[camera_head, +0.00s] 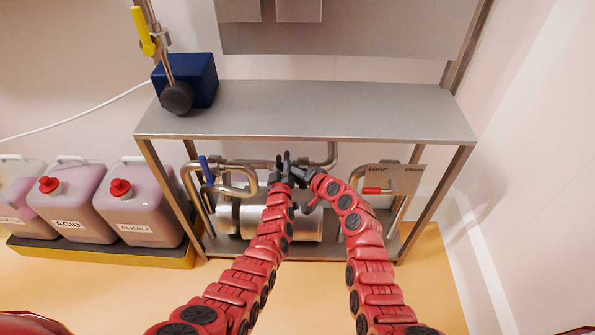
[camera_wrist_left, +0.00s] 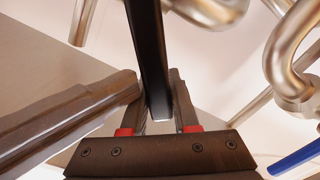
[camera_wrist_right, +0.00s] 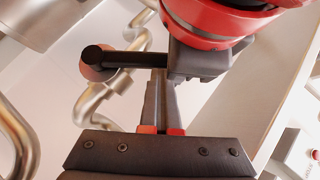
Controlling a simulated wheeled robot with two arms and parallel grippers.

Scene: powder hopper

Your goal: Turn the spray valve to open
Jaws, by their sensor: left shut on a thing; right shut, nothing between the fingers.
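My left gripper (camera_head: 281,170) is under the grey table and shut on a dark bar. In the left wrist view the black bar (camera_wrist_left: 150,55) runs up between its fingers. A black round-ended bar (camera_wrist_right: 130,59) also shows beside the left gripper in the right wrist view. My right gripper (camera_head: 311,177) is shut and empty just right of the left one. Which valve is the spray valve cannot be read. A yellow lever (camera_head: 146,40) sits on the upper left pipe, a blue handle (camera_head: 206,170) on the lower left pipes, and a red handle (camera_head: 374,190) on the LOOP/DRAIN panel.
The grey tabletop (camera_head: 320,112) lies above both grippers and is clear on the right. A blue box (camera_head: 190,80) stands at its left end. Curved steel pipes (camera_head: 240,180) and a steel cylinder (camera_head: 300,226) fill the space below. Labelled jugs (camera_head: 145,215) stand at left.

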